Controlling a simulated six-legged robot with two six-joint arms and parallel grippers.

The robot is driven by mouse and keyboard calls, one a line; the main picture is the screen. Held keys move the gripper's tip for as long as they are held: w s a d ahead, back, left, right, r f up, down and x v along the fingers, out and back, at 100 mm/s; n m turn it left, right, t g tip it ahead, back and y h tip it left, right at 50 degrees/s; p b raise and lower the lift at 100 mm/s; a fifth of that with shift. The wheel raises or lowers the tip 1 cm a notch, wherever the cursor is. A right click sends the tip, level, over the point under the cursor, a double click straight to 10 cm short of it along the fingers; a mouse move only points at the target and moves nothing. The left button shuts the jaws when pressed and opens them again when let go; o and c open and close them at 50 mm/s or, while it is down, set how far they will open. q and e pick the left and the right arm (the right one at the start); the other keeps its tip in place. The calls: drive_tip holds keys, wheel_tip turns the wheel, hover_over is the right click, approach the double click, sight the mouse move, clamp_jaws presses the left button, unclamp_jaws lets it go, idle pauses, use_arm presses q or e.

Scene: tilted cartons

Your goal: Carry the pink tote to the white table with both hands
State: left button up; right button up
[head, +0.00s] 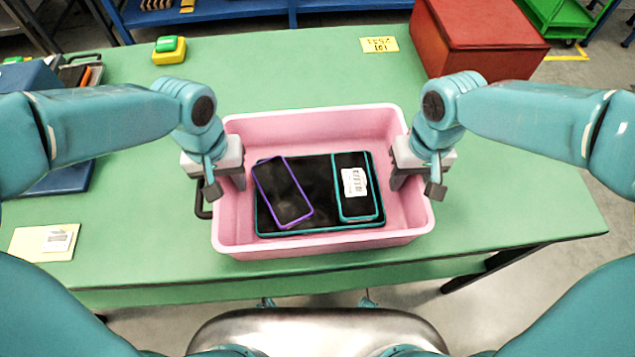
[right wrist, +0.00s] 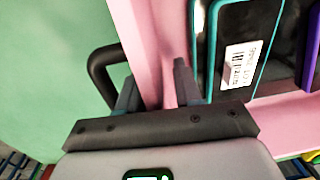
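The pink tote (head: 320,243) sits on the green table (head: 520,205), close to its front edge. In it lie a dark tablet with a teal edge (head: 320,215), a purple-edged phone (head: 284,192) and a teal-edged phone (head: 356,203) with a white label. My left gripper (head: 224,182) is at the tote's left wall and my right gripper (head: 416,184) at its right wall. Each has its fingers apart with the wall between them. In the right wrist view, the right gripper (right wrist: 156,92) straddles the pink wall (right wrist: 148,45) beside a dark handle (right wrist: 100,75); no firm squeeze shows.
A red box (head: 475,40) stands at the back right. A yellow block with a green top (head: 169,48) and a yellow card (head: 379,44) lie behind the tote. A pale card (head: 45,243) lies at the front left. A green cart (head: 560,20) stands beyond the table.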

use_arm(q)
drive_tip(key=shift+s+f, duration=0.1)
drive_tip(key=shift+s, duration=0.05)
use_arm(e)
drive_tip(key=shift+s+f, duration=0.15)
use_arm(q)
drive_tip(key=shift+f, duration=0.1)
clamp_jaws()
use_arm(e)
clamp_jaws()
use_arm(q)
drive_tip(key=shift+w, duration=0.2)
idle(0.8)
